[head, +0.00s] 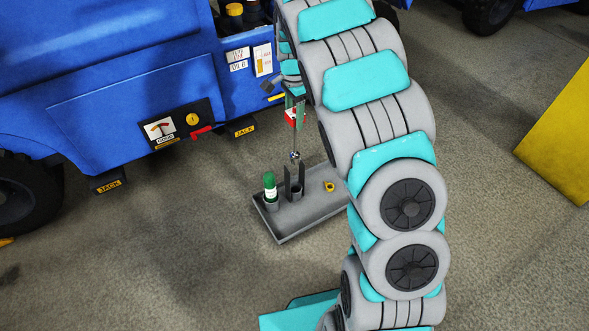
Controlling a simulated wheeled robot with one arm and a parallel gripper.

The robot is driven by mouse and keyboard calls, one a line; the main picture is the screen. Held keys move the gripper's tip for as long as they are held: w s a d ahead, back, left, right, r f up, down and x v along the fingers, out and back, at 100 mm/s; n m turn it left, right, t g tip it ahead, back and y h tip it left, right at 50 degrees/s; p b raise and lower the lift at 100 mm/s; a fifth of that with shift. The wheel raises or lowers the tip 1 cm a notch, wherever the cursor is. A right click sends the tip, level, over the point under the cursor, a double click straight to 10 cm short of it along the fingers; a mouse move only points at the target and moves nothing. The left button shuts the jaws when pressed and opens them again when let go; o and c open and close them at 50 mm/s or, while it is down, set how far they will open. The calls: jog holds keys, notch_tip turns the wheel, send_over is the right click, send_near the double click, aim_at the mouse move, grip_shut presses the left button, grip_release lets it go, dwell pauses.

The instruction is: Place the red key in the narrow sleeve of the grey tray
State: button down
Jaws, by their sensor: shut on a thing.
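My gripper (294,102) is shut on the red key (290,117), at its red head. The key hangs upright, with its thin metal shaft pointing down and a thicker end at the bottom. The grey tray (275,229) lies on the ground below. A dark upright holder with a small round cup (297,190) stands on the tray, directly under or just behind the key's lower end. This may be the narrow sleeve. I cannot tell whether the key's end touches it. A green-topped cylinder (270,186) stands in another round holder at the tray's left.
A small yellow piece (329,186) lies on the tray's right part. A blue vehicle (110,80) with a gauge panel and a red lever (201,131) stands behind at left. A yellow block (560,135) is at far right. Open floor lies in front of the tray.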

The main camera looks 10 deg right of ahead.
aim_at(294, 164)
notch_tip(294, 164, down, 22)
jog(key=shift+r, duration=0.2)
dwell(0.4)
jog(key=shift+f, duration=0.15)
jog(key=shift+c, duration=1)
grip_release()
